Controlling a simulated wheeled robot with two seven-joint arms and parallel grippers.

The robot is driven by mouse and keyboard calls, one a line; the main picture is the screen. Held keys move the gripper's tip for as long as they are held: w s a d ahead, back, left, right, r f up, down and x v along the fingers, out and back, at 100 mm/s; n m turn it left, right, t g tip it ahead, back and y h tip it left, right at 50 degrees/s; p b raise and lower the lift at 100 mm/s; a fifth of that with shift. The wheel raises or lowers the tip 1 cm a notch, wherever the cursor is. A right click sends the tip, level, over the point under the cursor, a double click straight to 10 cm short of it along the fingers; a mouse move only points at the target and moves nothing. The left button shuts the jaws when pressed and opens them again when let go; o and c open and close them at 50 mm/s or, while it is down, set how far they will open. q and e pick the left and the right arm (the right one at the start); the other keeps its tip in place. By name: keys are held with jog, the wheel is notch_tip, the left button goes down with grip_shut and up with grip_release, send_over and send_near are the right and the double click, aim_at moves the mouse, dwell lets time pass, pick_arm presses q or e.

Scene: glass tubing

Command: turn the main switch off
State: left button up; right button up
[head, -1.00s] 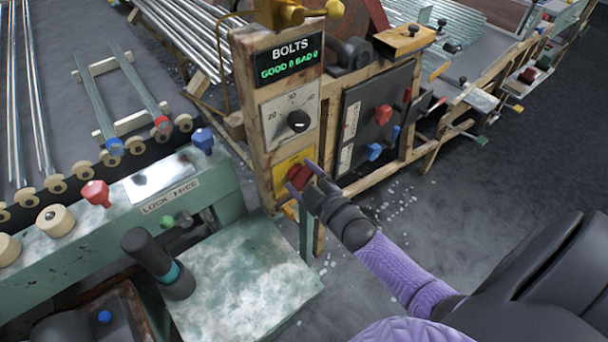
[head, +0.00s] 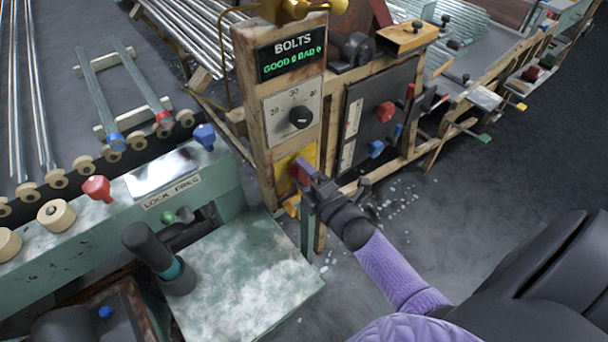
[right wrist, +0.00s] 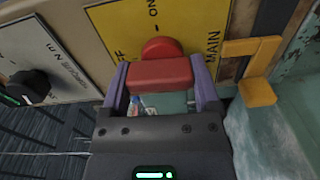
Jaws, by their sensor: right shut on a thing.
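The main switch is a red handle (right wrist: 160,73) on a yellow plate (right wrist: 115,20) marked ON, MAIN and a partly hidden OFF. In the right wrist view, the handle bar lies crosswise between the fingers of my right gripper (right wrist: 162,90), which is shut on it. I cannot tell which mark the handle points to. In the head view, the yellow plate (head: 284,160) is low on the wooden post, and my right gripper (head: 305,178) covers much of the red handle. My left gripper is not in view.
Above the switch are a dial (head: 300,117) and the BOLTS display (head: 291,52). An orange hook (right wrist: 258,88) sits close beside the gripper, below the plate. A black panel (head: 360,110) with red and blue knobs stands to the right. A green bench (head: 240,270) is at the left.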

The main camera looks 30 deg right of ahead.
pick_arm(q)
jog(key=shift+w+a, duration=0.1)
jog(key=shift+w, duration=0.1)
pick_arm(e)
jog(key=shift+n, duration=0.3)
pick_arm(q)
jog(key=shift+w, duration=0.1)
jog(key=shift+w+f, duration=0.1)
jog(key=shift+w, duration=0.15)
